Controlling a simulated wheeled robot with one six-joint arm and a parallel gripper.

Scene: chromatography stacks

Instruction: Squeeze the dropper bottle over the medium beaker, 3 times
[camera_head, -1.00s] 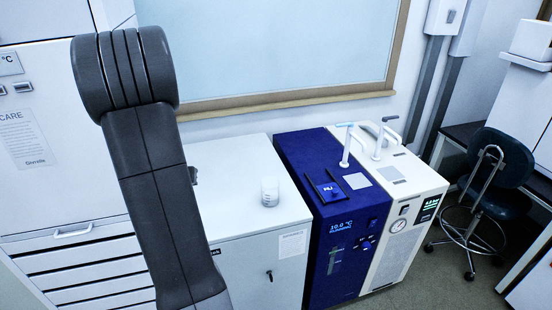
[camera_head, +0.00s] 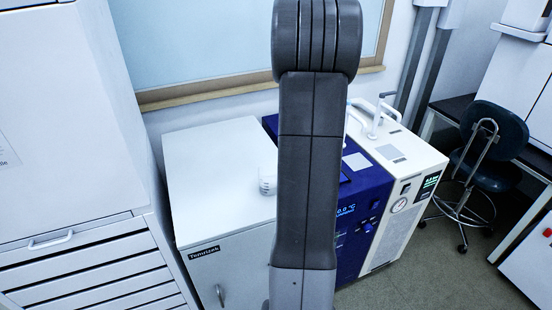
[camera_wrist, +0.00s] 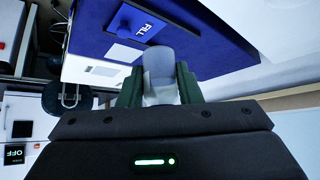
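In the wrist view, my gripper (camera_wrist: 160,88) has its two dark green fingers closed on both sides of a pale, translucent bottle with a rounded grey top, which looks like the dropper bottle (camera_wrist: 160,62). In the head view my gripper and the bottle are hidden behind my arm. A small whitish, clear container (camera_head: 267,181) stands on the white cabinet top, partly covered by my arm. It may be the medium beaker, but its size and kind are hard to tell.
The white cabinet (camera_head: 205,165) has a largely bare top. A dark stool (camera_head: 490,135) stands farther right. Drawers (camera_head: 90,270) fill the left.

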